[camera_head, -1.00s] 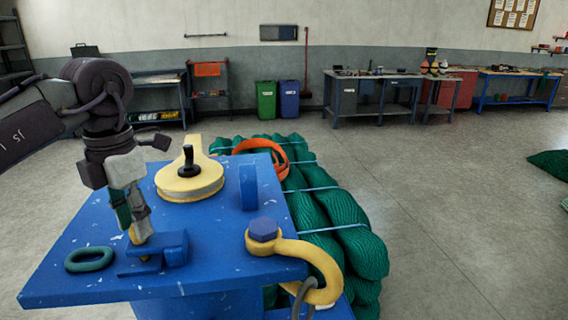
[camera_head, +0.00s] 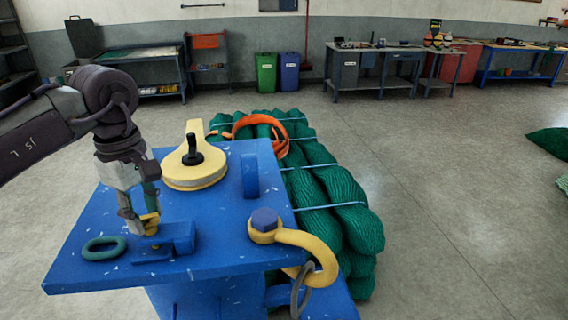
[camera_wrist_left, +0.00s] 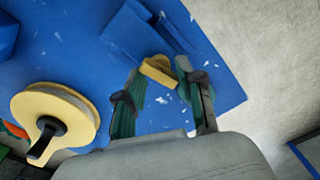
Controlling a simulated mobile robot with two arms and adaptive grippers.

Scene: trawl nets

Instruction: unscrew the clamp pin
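The clamp pin (camera_head: 150,222) has a yellow handle and sits at the blue clamp block (camera_head: 180,236) on the blue table's near left part. My left gripper (camera_head: 138,215) comes down over it from above. In the left wrist view the yellow handle (camera_wrist_left: 158,70) spans the gap between the two fingertips of my left gripper (camera_wrist_left: 160,75), which appear to touch its ends. The pin's lower part is hidden. My right gripper is not in view.
Bundled green nets (camera_head: 335,195) lie beside the table.

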